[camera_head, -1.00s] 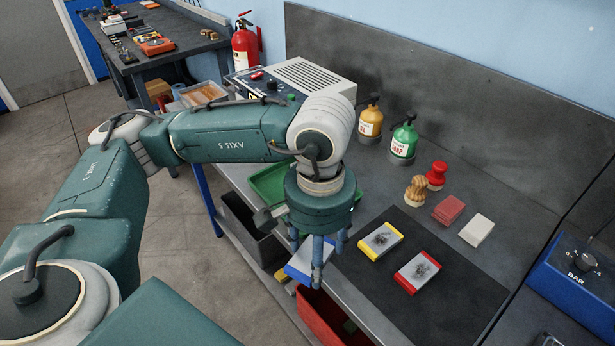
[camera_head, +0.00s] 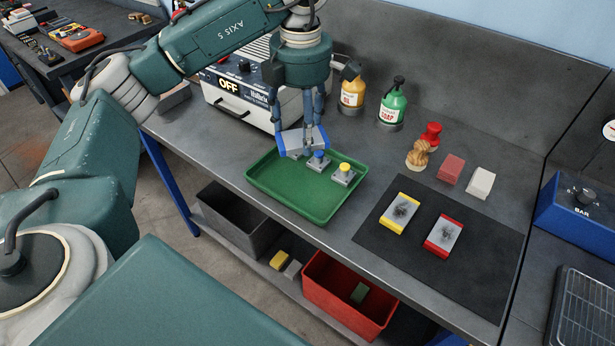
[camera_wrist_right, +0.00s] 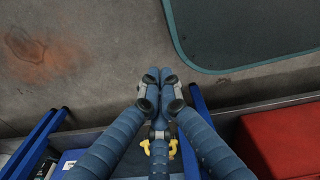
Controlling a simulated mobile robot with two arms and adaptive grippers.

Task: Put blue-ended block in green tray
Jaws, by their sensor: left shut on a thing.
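The blue-ended block (camera_head: 293,140) has a pale grey face and blue ends. My left gripper (camera_head: 307,148) is shut on it and holds it over the back left part of the green tray (camera_head: 285,192). The fingers hide part of the block. I cannot tell whether its lower edge touches the tray. The tray lies on the bench and holds a grey piece with a blue knob (camera_head: 318,160) and one with a yellow knob (camera_head: 343,172). In the right wrist view, my right gripper (camera_wrist_right: 157,80) has its fingertips together with nothing between them.
A yellow-ended block (camera_head: 400,212) and a red-ended block (camera_head: 444,236) lie on a dark mat (camera_head: 390,245) right of the tray. An instrument box (camera_head: 240,103) stands behind the tray on the left. Bottles (camera_head: 392,103) stand behind it. A red bin (camera_head: 350,305) is below.

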